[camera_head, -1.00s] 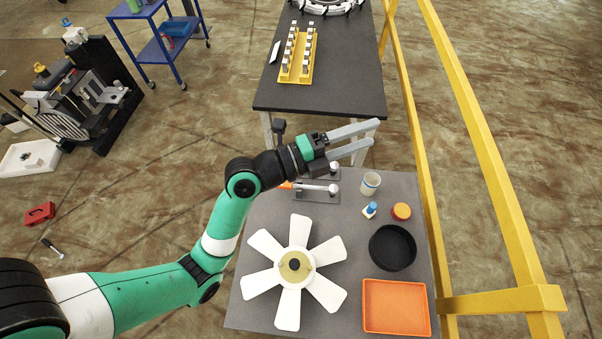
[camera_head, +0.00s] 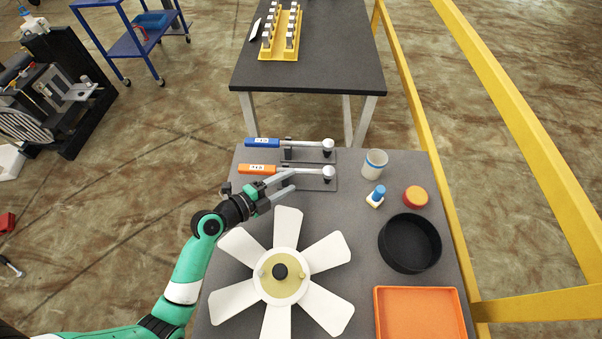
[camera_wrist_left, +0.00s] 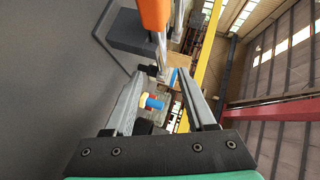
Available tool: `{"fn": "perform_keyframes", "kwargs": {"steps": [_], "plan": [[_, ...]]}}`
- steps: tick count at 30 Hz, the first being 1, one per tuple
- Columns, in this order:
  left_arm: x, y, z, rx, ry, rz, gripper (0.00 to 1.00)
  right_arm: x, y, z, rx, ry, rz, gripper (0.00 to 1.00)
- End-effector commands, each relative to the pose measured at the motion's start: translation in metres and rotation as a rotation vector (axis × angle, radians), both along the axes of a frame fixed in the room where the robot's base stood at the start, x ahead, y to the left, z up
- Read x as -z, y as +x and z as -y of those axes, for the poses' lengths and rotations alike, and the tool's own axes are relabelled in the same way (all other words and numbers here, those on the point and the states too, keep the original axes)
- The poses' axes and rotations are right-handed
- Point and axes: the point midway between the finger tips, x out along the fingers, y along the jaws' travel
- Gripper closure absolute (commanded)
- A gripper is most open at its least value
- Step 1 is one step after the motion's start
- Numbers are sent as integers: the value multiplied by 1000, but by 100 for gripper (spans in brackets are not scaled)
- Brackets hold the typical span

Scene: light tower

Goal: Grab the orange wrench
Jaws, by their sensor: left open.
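The orange wrench (camera_head: 258,169) lies at the far left of the near grey table, its metal shaft running right to a round head on a dark holder plate (camera_head: 312,183). A blue-handled wrench (camera_head: 263,142) lies parallel behind it. My left gripper (camera_head: 290,184) is open and empty, just in front of the orange wrench, with its fingers pointing right. In the left wrist view the orange handle (camera_wrist_left: 155,14) shows at the top edge, outside the space between the open fingers (camera_wrist_left: 175,90). My right gripper is in neither view.
A white fan rotor (camera_head: 281,272) lies in front of the gripper. A white cup (camera_head: 374,164), a small blue-topped piece (camera_head: 377,194), an orange-lidded jar (camera_head: 415,196), a black round pan (camera_head: 409,243) and an orange tray (camera_head: 420,313) stand at right. A yellow rail (camera_head: 440,200) runs beyond.

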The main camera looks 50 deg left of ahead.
Motion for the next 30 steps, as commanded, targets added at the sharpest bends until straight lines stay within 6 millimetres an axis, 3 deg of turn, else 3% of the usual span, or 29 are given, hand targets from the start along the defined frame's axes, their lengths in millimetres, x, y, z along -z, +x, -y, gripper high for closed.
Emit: {"fn": "perform_keyframes", "kwargs": {"steps": [3, 8, 18, 25, 30], "plan": [[4, 13, 1, 1, 2, 0, 44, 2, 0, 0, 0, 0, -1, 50], [5, 17, 0, -1, 1, 0, 44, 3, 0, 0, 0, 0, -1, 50], [18, 63, -3, 0, 0, 0, 44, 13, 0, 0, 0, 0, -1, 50], [17, 65, -3, -1, 0, 1, 44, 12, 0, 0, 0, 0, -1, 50], [17, 65, -3, -1, 1, 1, 75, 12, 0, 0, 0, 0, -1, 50]]}}
